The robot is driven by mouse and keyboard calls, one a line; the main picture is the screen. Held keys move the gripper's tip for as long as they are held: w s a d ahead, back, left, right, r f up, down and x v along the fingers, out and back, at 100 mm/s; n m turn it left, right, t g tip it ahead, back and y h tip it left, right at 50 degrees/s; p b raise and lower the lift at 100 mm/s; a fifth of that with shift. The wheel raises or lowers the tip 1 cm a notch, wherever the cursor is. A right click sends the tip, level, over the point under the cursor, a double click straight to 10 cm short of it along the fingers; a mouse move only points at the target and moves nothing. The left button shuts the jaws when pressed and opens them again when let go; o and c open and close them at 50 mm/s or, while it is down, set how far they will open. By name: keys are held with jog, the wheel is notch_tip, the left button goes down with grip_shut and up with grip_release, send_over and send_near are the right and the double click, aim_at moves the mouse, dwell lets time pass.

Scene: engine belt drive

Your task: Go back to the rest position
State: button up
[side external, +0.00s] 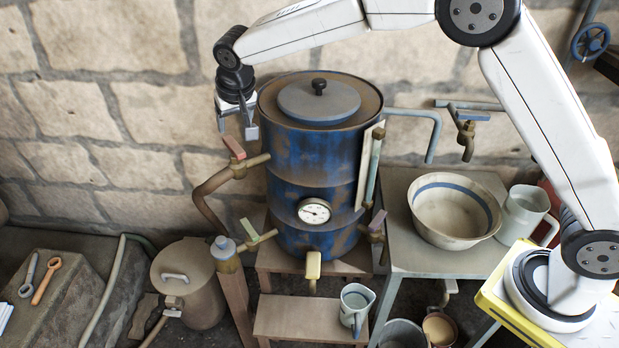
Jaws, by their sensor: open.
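My gripper (236,128) hangs at the end of my white arm, left of the top of a blue rusty drum (295,172). Its fingers point down and are apart, with nothing seen between them. It is above a red-handled valve (236,150) on a brown pipe and appears apart from it. The drum has a grey lid (318,100) with a black knob, a round white gauge (314,212) and a yellow-handled tap (313,265) low at its front.
A bowl (455,210) and a pitcher (526,212) stand on a bench at right. A jug (355,304) sits on a low step. A lidded can (187,282) and wrenches (46,281) are at left. A stone wall (120,110) closes the back.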

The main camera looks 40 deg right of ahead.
jog(key=s+d+f+g, duration=0.1)
jog(key=s+d+f, duration=0.1)
jog(key=s, duration=0.1)
jog(key=s+d+f+m, duration=0.1)
jog(key=s+d, duration=0.2)
jog(key=s+d+f+g, duration=0.1)
jog(key=s+d+f, duration=0.1)
jog(key=s, duration=0.1)
jog(key=shift+s+d+f+g+y, duration=0.25)
jog(key=shift+d+f+g+y, duration=0.05)
jog(key=shift+d+f, duration=0.05)
jog(key=s+d+f+n, duration=0.1)
jog(key=s+d, duration=0.3)
jog(key=s, duration=0.6)
jog(key=s+d+f+n, duration=0.1)
jog(key=s+d, duration=0.4)
jog(key=s, duration=0.5)
jog(key=shift+s+f+n+t, duration=0.15)
jog(key=shift+s+n+t, duration=0.25)
jog(key=shift+n, duration=0.1)
